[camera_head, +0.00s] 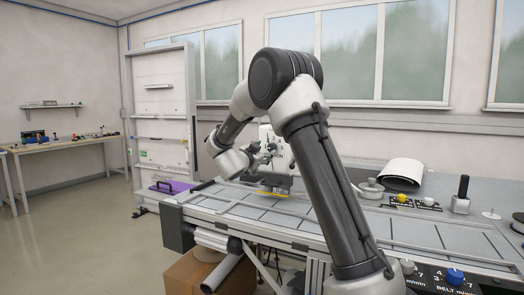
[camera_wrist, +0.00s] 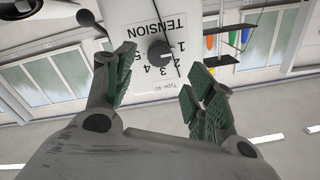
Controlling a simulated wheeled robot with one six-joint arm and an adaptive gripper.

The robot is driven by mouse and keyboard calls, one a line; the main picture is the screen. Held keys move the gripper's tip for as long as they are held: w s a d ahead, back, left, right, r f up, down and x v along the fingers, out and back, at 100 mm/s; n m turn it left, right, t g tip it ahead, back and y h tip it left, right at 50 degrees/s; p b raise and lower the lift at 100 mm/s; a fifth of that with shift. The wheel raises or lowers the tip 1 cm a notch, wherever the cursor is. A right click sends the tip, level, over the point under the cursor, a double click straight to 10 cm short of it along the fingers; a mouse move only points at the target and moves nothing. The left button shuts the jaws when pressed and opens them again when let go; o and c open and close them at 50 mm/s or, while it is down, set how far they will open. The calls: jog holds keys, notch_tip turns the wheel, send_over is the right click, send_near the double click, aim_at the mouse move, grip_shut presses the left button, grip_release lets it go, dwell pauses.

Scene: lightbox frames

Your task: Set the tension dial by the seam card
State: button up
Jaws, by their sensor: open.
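The tension dial (camera_wrist: 159,50) is a round black knob on a white panel (camera_wrist: 145,14) marked TENSION, with numbers around it, in the wrist view. Its pointer mark is too small to read. My gripper (camera_wrist: 160,66) is open, with its green-padded fingers on either side of the dial in that view; I see no contact. In the head view my gripper (camera_head: 264,151) is in front of the white machine (camera_head: 279,160), and the dial cannot be made out there. I cannot identify a seam card in either view.
A long grey table (camera_head: 230,211) runs below my arm. A yellow strip (camera_head: 273,195) lies under the machine. A white curved part (camera_head: 402,173), a yellow knob (camera_head: 402,198) and a blue knob (camera_head: 454,276) are at the right. A purple item (camera_head: 172,187) is at the left.

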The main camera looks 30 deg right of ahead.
aim_at(271, 148)
jog(key=x, duration=0.7)
jog(key=shift+w+d, duration=0.2)
jog(key=shift+d, duration=0.1)
jog(key=shift+c, duration=0.5)
jog(key=c, duration=1)
